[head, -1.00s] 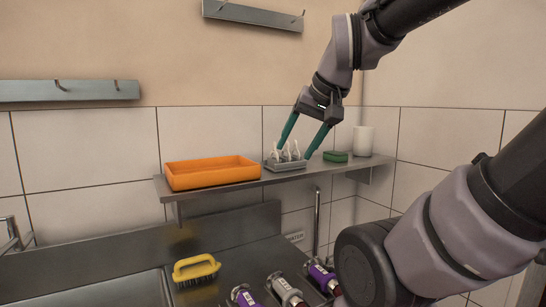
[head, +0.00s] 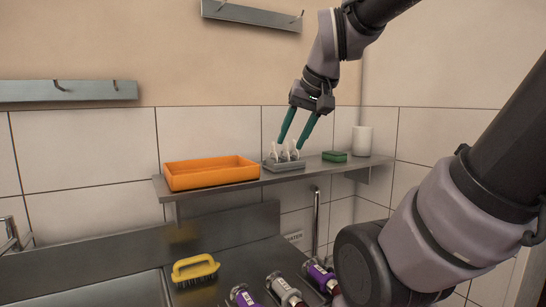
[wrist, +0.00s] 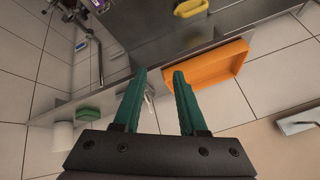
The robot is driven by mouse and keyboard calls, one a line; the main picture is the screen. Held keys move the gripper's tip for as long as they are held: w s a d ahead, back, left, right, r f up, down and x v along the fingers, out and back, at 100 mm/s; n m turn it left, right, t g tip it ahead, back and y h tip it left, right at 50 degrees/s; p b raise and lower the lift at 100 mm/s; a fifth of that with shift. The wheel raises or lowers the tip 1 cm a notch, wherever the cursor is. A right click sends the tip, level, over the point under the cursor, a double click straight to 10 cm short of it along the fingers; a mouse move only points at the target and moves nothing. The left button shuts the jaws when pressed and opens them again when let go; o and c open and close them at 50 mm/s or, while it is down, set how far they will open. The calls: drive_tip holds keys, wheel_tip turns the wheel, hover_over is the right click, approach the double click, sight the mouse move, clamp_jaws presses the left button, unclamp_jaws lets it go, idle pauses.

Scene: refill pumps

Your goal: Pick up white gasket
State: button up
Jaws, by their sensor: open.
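Several small white pieces, the white gaskets (head: 286,154), stand upright in a grey holder (head: 284,165) on the wall shelf. They are too small to tell apart clearly. My gripper (head: 290,146) points down over the holder with its two green fingers parted. Its fingertips are close to the tops of the white pieces; I cannot tell whether they touch. In the wrist view, a white piece (wrist: 150,95) shows between the open fingers of my gripper (wrist: 159,72), nearer the left one, and the left finger hides part of the holder. Nothing is seen gripped.
On the shelf (head: 340,167), an orange tray (head: 212,182) stands left of the holder. A green sponge (head: 334,156) and a white cup-like cylinder (head: 362,140) stand to its right. Below are a yellow brush (head: 195,270) and several purple-and-white pumps (head: 286,291). The tiled wall is close behind.

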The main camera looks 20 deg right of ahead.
drive_tip(key=w+d+r+n+g+h, duration=0.1)
drive_tip(key=w+d+r+n+g, duration=0.15)
drive_tip(key=w, duration=1.25)
drive_tip(key=n, duration=0.3)
hover_over(273, 150)
drive_tip(key=s, duration=0.1)
wheel_tip(273, 150, down, 6)
drive_tip(key=shift+d+r, duration=0.15)
drive_tip(key=x, duration=0.5)
drive_tip(key=shift+s+d+f, duration=0.1)
drive_tip(key=shift+s+f, duration=0.05)
drive_tip(key=shift+f, duration=0.1)
clamp_jaws()
